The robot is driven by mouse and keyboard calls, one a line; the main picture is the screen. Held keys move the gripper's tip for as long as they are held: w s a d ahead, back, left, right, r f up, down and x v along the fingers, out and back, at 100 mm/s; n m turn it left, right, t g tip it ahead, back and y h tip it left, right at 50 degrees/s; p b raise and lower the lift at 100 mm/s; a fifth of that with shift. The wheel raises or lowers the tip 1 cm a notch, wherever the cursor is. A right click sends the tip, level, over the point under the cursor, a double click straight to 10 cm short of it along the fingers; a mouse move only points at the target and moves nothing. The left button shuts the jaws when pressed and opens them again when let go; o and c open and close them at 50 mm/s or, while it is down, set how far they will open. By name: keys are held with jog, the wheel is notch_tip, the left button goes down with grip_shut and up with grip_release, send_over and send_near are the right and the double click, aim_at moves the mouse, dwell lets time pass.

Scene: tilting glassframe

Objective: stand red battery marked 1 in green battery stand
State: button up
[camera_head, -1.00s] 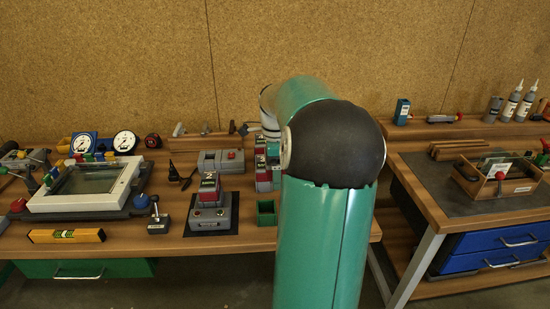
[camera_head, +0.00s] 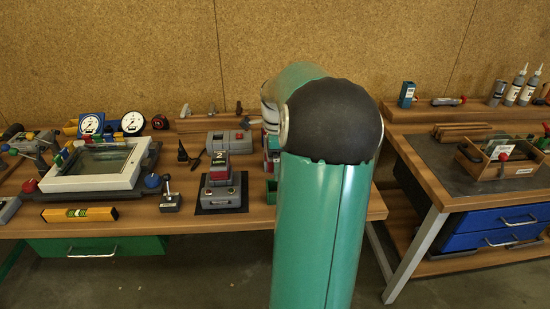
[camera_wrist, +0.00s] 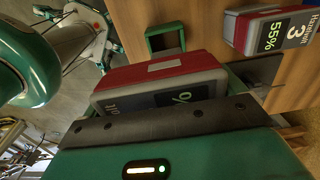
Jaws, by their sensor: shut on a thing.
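In the wrist view my gripper (camera_wrist: 190,103) is shut on a red and grey battery (camera_wrist: 150,72). Its dark label shows a green "%" sign, but its number is hidden or unreadable. The small square green stand (camera_wrist: 164,40) is open and empty on the wooden bench, just beyond the held battery. The stand also shows in the head view (camera_head: 271,190), partly covered by my arm. My gripper is hidden behind my arm in the head view.
A red battery marked 3 (camera_wrist: 272,30) is right of the stand in the wrist view. A battery marked 2 (camera_head: 219,166) sits in a grey device (camera_head: 220,194) left of the stand. A glass frame (camera_head: 95,167) and a yellow level (camera_head: 79,214) are further left.

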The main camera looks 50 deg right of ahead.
jog(key=shift+d+f, duration=0.15)
jog(key=shift+f, duration=2.4)
jog(key=shift+f, duration=2.8)
jog(key=o, duration=0.7)
notch_tip(320, 180, up, 14)
jog(key=shift+f, duration=0.1)
